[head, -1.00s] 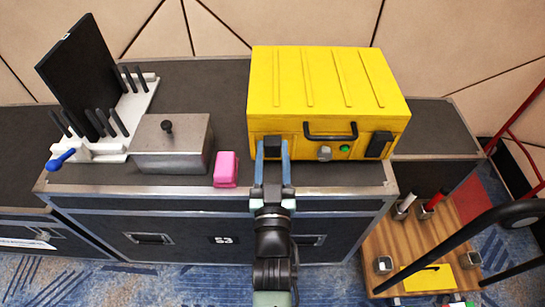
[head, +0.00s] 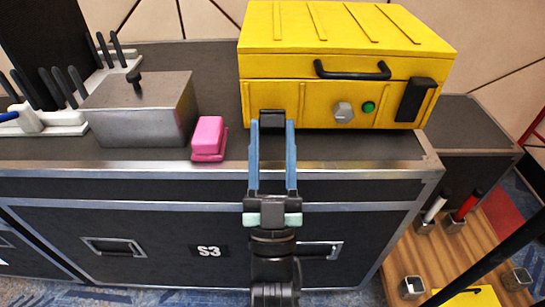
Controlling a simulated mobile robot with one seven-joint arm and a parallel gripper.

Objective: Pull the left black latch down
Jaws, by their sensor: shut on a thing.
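The yellow case (head: 340,65) stands on the black flight case, with a black handle (head: 352,70) on its front. The left black latch (head: 272,119) shows as a short dark block low on the case's front left. It looks shorter than the upright right black latch (head: 416,99). My gripper (head: 272,126) has two blue fingers, one on each side of the left latch, and is shut on it. The fingertips are at the lower front of the yellow case. Exact contact on the latch sides is too small to make out.
A pink block (head: 208,138) and a metal box (head: 142,108) with a knob stand left of my gripper. A white rack (head: 120,68) with black pegs is farther left. A wooden cart (head: 450,250) stands at lower right. The front strip of the flight case top is mostly clear.

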